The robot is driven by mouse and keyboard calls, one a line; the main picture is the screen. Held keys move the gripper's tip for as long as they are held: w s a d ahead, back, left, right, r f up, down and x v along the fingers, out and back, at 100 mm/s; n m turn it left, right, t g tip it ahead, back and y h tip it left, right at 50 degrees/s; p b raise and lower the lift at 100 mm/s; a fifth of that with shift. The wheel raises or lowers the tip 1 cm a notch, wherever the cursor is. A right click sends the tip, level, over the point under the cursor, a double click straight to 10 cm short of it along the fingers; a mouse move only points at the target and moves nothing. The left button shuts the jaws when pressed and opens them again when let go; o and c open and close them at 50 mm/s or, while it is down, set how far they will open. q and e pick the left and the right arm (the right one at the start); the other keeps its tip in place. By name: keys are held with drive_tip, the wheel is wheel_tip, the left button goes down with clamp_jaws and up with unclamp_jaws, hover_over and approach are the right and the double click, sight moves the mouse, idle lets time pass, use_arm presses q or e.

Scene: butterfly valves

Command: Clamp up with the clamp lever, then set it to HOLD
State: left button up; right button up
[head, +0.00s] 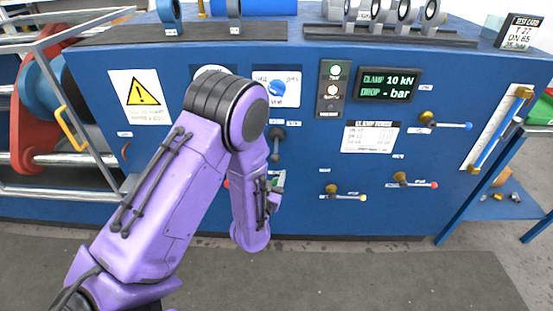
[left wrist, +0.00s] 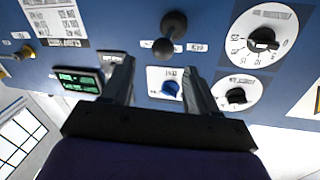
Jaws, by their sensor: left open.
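The likely clamp lever, black with a ball end, is on the blue panel; in the head view the lever (head: 276,146) hangs down below the blue selector knob (head: 277,87). In the left wrist view, seen upside down, the lever (left wrist: 171,32) stands at top centre between two small labels, too blurred to read. My left gripper (left wrist: 161,84) is open and empty, its fingers apart in front of the panel, with the blue knob (left wrist: 171,88) seen between them. In the head view my left gripper (head: 273,190) is partly hidden by my arm, below the lever. My right gripper is not in view.
The display (head: 388,85) reads CLAMP 10 kN and DROP - bar. Green and white buttons (head: 333,82) sit left of it. Several small valve levers are to the right, one with a blue tip (head: 447,124). Two black dials (left wrist: 263,38) sit beside the lever in the wrist view.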

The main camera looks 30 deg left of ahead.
sight(274, 161)
use_arm(q)
drive_tip(key=x, duration=0.8)
drive_tip(key=shift+s+a+f+p, duration=0.1)
drive_tip(key=shift+a+f+p, duration=0.1)
drive_tip(key=shift+p, duration=0.15)
clamp_jaws()
drive_tip(key=shift+r, duration=0.1)
